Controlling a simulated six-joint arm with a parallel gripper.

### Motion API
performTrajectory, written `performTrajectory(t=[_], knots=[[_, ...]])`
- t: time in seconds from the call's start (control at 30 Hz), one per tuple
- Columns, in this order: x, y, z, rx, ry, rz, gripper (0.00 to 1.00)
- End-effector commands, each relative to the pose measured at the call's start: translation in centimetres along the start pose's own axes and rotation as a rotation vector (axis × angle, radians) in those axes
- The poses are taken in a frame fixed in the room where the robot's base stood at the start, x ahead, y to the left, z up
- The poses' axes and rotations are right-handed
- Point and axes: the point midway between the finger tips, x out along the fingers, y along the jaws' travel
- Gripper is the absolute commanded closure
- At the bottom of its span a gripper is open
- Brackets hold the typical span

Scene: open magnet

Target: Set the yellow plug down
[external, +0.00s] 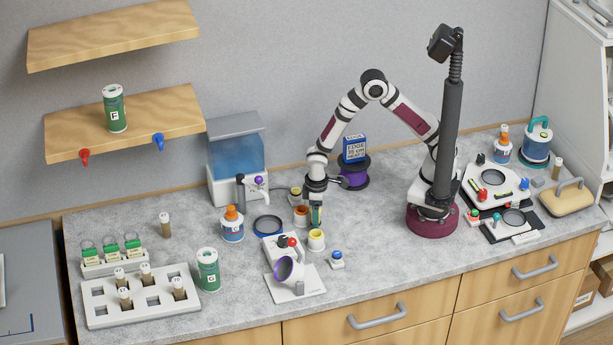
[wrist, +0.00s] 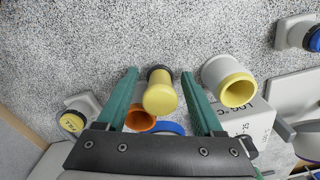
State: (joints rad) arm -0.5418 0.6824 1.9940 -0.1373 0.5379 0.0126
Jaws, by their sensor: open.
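The yellow plug (wrist: 160,97), with a dark far end, sits between the two green fingers of my gripper (wrist: 159,73) in the wrist view. A gap shows on both sides of it, so my gripper is open and not clamped on it. In the external view my gripper (external: 316,222) points down low over the counter, and its fingers hide the plug. I cannot tell whether the plug's far end touches the counter. A white socket with a yellow rim (wrist: 238,90) stands right of the fingers; it also shows in the external view (external: 316,240).
An orange-rimmed socket (external: 301,213) stands just left of my gripper. A white device with a purple cone (external: 289,270) and a blue-button box (external: 337,259) are in front. A purple spool (external: 354,176) is behind. Bare counter lies right, towards my base.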

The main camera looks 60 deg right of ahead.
Motion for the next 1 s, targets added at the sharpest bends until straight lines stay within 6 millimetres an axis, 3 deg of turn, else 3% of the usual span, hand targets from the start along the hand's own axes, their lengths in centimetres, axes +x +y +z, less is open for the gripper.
performTrajectory(t=[0.17,0.4,0.6,0.83,0.93,1.0], knots=[[-1.5,0.0,-0.1,0.0,0.003,0.0,0.32],[-7.5,0.0,-0.1,0.0,0.006,-0.001,0.32],[-11.4,0.0,-0.1,0.0,0.003,0.0,0.32],[-12.6,0.2,0.2,0.008,0.0,-0.001,0.32],[-15.0,2.7,2.6,0.123,0.0,-0.016,0.32],[-17.7,5.4,6.5,0.282,-0.004,-0.04,0.32]])
